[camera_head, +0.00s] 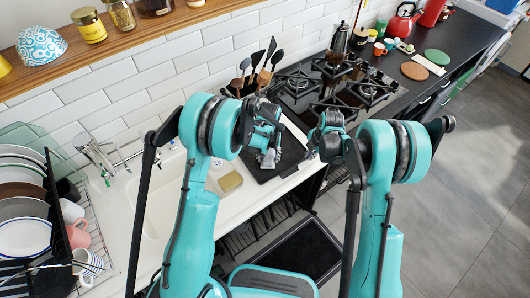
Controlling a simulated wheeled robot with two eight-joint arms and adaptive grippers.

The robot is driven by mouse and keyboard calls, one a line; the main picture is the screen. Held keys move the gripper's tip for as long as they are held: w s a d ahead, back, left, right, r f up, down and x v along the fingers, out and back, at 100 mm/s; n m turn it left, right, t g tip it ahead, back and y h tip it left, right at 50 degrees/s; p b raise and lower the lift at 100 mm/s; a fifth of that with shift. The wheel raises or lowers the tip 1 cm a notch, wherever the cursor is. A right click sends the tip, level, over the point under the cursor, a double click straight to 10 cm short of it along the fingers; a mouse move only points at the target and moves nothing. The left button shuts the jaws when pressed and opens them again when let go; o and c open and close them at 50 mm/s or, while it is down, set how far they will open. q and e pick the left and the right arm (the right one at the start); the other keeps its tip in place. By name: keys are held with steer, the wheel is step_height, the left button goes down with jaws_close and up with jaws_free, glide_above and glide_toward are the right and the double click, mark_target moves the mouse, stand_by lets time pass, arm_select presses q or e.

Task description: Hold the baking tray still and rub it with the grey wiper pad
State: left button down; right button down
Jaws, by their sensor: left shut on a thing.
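The dark baking tray (288,160) lies on the white counter between the sink and the hob, partly hidden by my grippers. My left gripper (268,150) is over the tray's middle. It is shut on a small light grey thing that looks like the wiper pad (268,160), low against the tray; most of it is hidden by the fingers. My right gripper (314,150) is at the tray's right edge, and its fingertips are too small to tell whether they are open or touch the tray.
A yellowish sponge (230,182) lies left of the tray, beside the sink (160,205). A utensil holder (248,88) with several utensils stands behind the tray. The gas hob (335,85) is to the right. A dish rack (95,235) is at far left.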

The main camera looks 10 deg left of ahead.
arm_select(q)
steer(key=shift+s+d, duration=0.25)
steer(key=shift+s, duration=0.05)
steer(key=shift+r, duration=0.15)
steer(key=shift+r, duration=3.4)
steer(key=shift+w+f, duration=0.1)
steer(key=shift+w, duration=0.1)
arm_select(e)
steer(key=c, duration=1.6)
jaws_free()
steer(key=shift+w+f, duration=0.15)
steer(key=shift+c, duration=0.2)
arm_select(q)
steer(key=shift+s, duration=0.1)
